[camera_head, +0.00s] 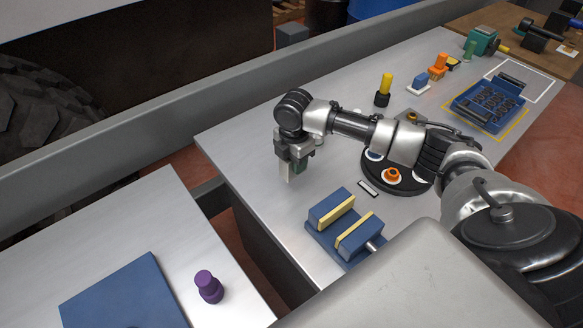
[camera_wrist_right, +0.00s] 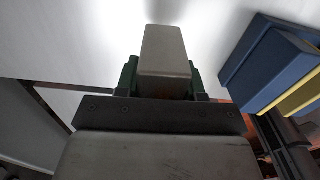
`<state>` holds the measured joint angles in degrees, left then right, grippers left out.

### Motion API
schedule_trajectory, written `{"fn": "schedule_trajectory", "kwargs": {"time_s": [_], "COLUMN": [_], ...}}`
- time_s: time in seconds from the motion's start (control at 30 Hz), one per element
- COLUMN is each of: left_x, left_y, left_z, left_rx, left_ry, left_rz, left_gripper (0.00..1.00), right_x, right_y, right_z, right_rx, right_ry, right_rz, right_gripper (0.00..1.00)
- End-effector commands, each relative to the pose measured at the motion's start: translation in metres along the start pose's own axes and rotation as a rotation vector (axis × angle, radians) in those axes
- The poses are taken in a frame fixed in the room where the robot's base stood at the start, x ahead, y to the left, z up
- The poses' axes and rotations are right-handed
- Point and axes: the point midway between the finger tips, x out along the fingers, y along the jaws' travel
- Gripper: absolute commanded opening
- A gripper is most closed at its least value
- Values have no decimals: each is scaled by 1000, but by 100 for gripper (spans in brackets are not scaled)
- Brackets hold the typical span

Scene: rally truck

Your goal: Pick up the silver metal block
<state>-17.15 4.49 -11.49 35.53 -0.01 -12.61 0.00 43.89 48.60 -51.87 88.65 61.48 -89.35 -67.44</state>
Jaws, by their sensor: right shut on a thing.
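My right gripper (camera_head: 291,165) hangs down over the left part of the grey table (camera_head: 236,139) in the head view. It is shut on the silver metal block (camera_wrist_right: 166,52), a plain grey bar that sticks out between the green fingers in the right wrist view. In the head view the block's pale lower end (camera_head: 287,172) shows below the fingers. Whether the block touches the table is hard to tell. My left gripper is not in view.
A blue vise (camera_head: 345,222) with yellow jaw faces stands just in front of the gripper. A black round tray (camera_head: 409,184) lies to the right, partly behind my arm. A purple knob (camera_head: 208,287) stands on the nearer left table.

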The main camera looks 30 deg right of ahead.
Motion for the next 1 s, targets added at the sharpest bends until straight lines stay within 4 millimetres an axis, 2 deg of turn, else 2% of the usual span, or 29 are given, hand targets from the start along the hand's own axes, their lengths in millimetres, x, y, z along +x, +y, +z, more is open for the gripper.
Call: {"fn": "schedule_trajectory", "kwargs": {"time_s": [0.03, 0.2, 0.5, 0.7, 1.0], "left_x": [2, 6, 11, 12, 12], "left_y": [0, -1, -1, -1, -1], "left_z": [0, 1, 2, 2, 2], "left_rx": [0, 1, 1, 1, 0], "left_ry": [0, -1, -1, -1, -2], "left_rz": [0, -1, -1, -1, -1], "left_gripper": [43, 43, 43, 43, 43], "right_x": [-5, -24, -52, -60, -61], "right_y": [-12, -44, -86, -98, -100], "right_z": [-2, -12, -25, -28, -35], "right_rx": [-4, -4, -2, -1, 62], "right_ry": [-2, -2, -1, -1, 2], "right_rz": [-2, -2, -1, -2, -3], "right_gripper": [5, 5, 5, 5, 5]}}
